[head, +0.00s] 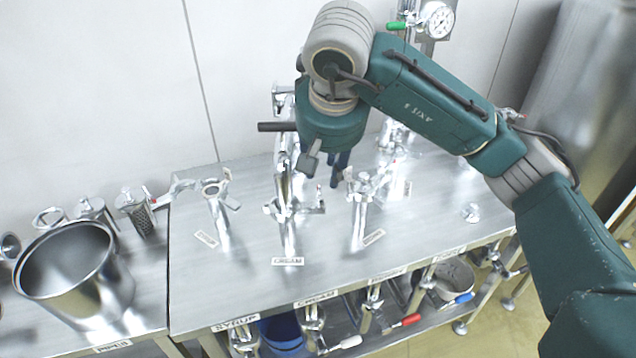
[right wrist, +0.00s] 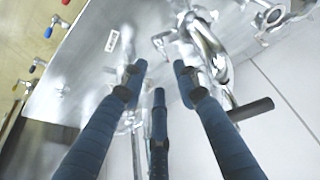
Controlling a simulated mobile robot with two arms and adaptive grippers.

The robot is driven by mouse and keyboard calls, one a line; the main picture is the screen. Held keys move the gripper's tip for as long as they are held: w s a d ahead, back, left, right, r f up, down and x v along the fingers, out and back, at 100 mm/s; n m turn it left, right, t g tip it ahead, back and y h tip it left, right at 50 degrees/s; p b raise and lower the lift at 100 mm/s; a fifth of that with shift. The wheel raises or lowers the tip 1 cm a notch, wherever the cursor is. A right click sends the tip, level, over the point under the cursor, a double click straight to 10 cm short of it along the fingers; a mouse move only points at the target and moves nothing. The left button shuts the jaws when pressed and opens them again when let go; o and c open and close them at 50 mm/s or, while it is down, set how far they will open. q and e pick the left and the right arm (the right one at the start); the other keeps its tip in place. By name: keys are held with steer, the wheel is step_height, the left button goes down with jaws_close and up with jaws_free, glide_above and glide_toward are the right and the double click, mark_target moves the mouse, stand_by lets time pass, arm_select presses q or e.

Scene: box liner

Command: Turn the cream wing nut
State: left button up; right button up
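In the head view, the cream label (head: 288,261) lies on the steel bench in front of a shiny upright pipe with a clamp and wing nut (head: 292,208) near its top. The exact wing of the nut is hard to make out in the glare. My right gripper (head: 337,168) hangs over the bench, behind and right of this clamp, its dark blue fingers pointing down. In the right wrist view, the fingers (right wrist: 158,82) are spread apart with nothing between them. My left gripper is out of view.
Similar clamped pipes stand left (head: 215,195) and right (head: 362,195) of the cream one. A steel pot (head: 75,270) and small strainers are on the left table. A lower shelf holds pipes with coloured handles (head: 410,320). The bench front is clear.

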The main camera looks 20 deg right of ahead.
glide_above(320, 198)
steer(key=s, duration=0.2)
step_height(320, 198, down, 4)
steer(key=p+x, duration=0.1)
steer(key=x, duration=0.4)
steer(key=shift+w+d+f, duration=0.15)
steer(key=shift+w+f, duration=0.15)
steer(key=shift+c, duration=1)
jaws_close()
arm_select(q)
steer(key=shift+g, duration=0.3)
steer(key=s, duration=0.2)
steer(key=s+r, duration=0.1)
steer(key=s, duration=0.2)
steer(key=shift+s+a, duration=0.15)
